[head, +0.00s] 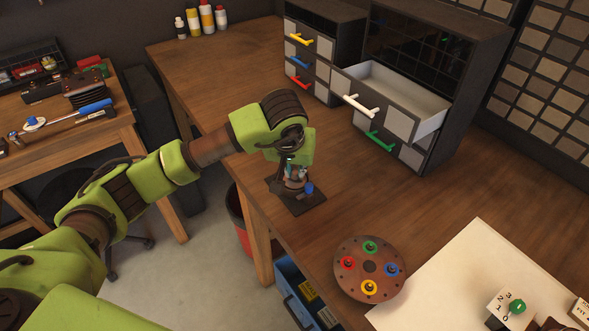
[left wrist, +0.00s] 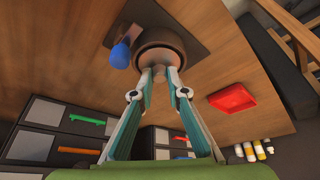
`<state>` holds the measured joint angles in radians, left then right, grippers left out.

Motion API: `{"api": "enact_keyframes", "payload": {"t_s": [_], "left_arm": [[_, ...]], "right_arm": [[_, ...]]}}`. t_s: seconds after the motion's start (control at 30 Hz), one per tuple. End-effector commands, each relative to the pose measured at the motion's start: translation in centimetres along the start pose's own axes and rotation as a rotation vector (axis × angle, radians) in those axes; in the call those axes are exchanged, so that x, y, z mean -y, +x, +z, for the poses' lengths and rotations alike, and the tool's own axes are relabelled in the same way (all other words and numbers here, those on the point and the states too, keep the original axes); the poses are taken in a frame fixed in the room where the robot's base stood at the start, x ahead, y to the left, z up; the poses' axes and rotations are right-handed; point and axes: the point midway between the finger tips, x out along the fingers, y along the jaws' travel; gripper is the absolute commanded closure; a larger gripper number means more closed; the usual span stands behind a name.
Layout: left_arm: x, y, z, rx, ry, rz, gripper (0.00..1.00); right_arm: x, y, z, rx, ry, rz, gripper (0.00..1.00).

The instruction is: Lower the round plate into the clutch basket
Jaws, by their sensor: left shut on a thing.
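My left gripper (head: 293,172) points down over a dark base plate (head: 308,206) on the wooden bench. In the left wrist view, its fingers (left wrist: 160,78) are shut on a small grey stub at the middle of a round brown part. The brown round wall (left wrist: 141,62), seemingly the clutch basket, stands on the dark base. A blue knob (left wrist: 120,55) is beside it and also shows in the head view (head: 309,188). The round plate cannot be told apart from the basket here, and its depth is hidden. My right gripper is not in view.
A brown disc (head: 348,288) with red, green, blue and yellow rings lies nearer the front, left of a pale mat (head: 460,275). Drawers stand at the back, one open with a white handle (head: 360,105).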

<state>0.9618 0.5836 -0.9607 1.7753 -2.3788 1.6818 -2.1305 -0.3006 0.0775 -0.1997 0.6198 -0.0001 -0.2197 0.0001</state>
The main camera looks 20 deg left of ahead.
Motion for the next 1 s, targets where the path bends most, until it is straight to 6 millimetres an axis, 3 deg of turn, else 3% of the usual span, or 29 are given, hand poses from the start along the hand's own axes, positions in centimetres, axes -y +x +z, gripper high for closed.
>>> {"api": "enact_keyframes", "payload": {"t_s": [0.27, 0.3, 0.33, 0.37, 0.77, 1.0], "left_arm": [[0.0, 0.4, 0.1, -0.001, 0.0, 0.0, 1.0], [0.0, 0.3, 0.1, -0.001, 0.0, 0.001, 0.75], [0.0, 0.3, 0.1, -0.001, 0.0, 0.001, 0.68], [0.0, 0.3, 0.1, -0.001, 0.0, 0.001, 0.66], [0.0, -0.2, 0.0, -0.002, 0.0, 0.001, 0.66], [0.0, -4.5, -0.1, -0.008, 0.001, 0.002, 0.66]], "right_arm": [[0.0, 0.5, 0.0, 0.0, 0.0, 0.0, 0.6], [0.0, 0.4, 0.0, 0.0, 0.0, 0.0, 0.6], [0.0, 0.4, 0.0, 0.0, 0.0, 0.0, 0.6], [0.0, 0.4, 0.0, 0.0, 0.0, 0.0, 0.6], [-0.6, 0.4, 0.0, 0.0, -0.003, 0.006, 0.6], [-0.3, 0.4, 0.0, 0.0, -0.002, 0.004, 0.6]]}}
